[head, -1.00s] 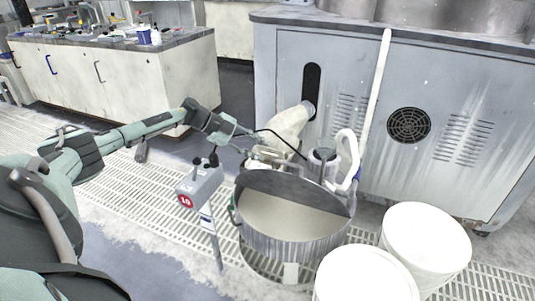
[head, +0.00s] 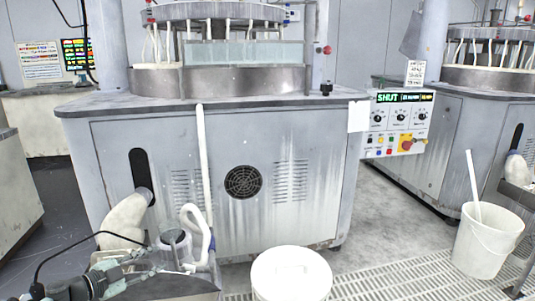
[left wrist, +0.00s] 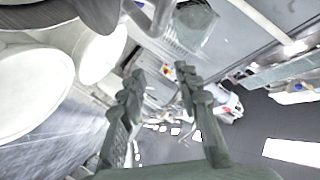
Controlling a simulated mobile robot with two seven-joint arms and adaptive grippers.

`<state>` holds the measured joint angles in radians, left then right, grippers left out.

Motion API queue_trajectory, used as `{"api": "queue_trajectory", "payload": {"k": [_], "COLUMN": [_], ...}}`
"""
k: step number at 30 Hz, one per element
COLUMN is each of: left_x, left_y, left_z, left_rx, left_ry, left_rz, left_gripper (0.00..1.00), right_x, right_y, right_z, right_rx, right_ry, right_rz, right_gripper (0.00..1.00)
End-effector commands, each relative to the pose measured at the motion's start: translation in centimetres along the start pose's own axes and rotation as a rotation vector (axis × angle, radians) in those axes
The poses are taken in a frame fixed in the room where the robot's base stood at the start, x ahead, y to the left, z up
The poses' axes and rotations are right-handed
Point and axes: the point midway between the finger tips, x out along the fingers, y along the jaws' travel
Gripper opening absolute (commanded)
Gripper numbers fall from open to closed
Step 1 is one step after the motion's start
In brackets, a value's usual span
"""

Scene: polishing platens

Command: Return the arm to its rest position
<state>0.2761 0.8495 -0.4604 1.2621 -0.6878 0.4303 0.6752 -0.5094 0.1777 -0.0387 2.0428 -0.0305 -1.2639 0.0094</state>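My left gripper (head: 120,272) shows at the bottom left edge of the head view, close to the metal drum and the pump on it. In the left wrist view its two dark green fingers (left wrist: 160,74) stand apart with nothing between them. Most of my left arm is below the head picture. My right arm and gripper are not in view.
The drum's pump (head: 174,250) and a pale hose (head: 125,222) stand right by the left gripper. A grey machine cabinet (head: 320,190) rises behind. A white lidded bucket (head: 291,275) is at bottom centre; another bucket (head: 487,242) stands right.

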Motion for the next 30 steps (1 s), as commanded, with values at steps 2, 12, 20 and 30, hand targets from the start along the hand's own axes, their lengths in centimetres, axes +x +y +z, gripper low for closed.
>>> {"api": "queue_trajectory", "payload": {"k": [2, 12, 20, 30], "left_x": [1.1, -9.0, -18.6, -21.1], "left_y": [3.5, 21.9, 33.0, 35.6], "left_z": [-1.0, 2.3, 0.0, -1.2], "left_rx": [-0.111, -0.629, -0.845, -0.892], "left_ry": [-0.068, -0.764, -1.107, -1.184], "left_rz": [-0.134, -0.243, -0.02, 0.058], "left_gripper": [0.33, 0.33, 0.33, 0.33], "right_x": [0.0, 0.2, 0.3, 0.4], "right_y": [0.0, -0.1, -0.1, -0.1], "right_z": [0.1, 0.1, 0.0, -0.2], "right_rx": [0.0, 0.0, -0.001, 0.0], "right_ry": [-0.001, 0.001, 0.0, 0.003], "right_rz": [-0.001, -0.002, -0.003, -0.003], "right_gripper": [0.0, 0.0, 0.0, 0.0]}}
